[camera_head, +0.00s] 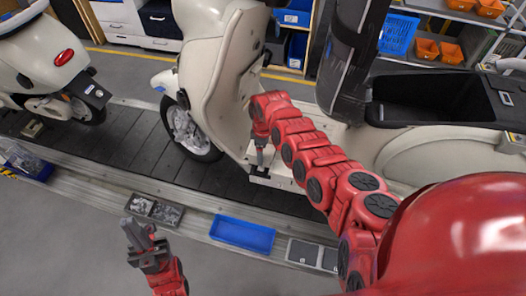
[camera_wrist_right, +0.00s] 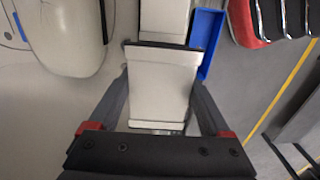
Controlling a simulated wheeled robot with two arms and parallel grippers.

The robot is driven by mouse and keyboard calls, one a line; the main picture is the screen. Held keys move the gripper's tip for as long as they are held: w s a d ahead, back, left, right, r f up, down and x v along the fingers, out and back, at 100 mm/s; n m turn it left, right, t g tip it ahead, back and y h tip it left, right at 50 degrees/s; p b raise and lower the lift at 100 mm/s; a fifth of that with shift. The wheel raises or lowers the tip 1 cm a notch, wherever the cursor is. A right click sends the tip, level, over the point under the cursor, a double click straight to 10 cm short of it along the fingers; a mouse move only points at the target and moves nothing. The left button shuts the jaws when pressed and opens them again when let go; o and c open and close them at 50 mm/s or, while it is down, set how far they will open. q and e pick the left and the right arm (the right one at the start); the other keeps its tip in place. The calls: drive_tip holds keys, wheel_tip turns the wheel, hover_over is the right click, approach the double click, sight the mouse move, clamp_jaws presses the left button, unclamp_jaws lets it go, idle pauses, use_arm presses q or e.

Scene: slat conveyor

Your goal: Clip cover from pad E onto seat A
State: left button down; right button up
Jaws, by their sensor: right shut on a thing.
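The cover, a pale cream panel with a dark far edge (camera_wrist_right: 160,88), is between the two dark fingers of my right gripper (camera_wrist_right: 160,100), which is shut on it. In the head view my right gripper (camera_head: 262,152) points down at the footboard area of the middle scooter. A pale piece (camera_head: 275,179) shows below it; I cannot tell there where cover and scooter part. My left gripper (camera_head: 141,234) is empty above the floor at the lower left, its fingers a little apart. The letters of pad E and seat A are not readable.
The cream scooter (camera_head: 218,55) stands on the dark slat conveyor (camera_head: 120,150). Another scooter (camera_head: 45,60) is at the left. Shelves with bins stand behind.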

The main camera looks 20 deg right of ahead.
drive_tip(key=shift+f+b, duration=2.95)
drive_tip(key=shift+f, duration=0.6)
drive_tip(key=shift+f+b, duration=0.35)
drive_tip(key=shift+f, duration=0.15)
drive_tip(key=o, duration=1.2)
drive_tip(key=shift+r, duration=0.2)
drive_tip(key=shift+w+r, duration=0.1)
drive_tip(key=shift+r, duration=0.15)
drive_tip(key=r, duration=0.3)
drive_tip(key=r+p, duration=0.1)
drive_tip(key=r, duration=0.2)
drive_tip(key=shift+d, duration=0.2)
drive_tip(key=r, duration=0.3)
drive_tip(key=r+b, duration=0.1)
drive_tip(key=r, duration=0.3)
drive_tip(key=r+b, duration=0.1)
drive_tip(key=r, duration=0.2)
drive_tip(key=shift+a+r, duration=0.25)
drive_tip(key=shift+r, duration=0.05)
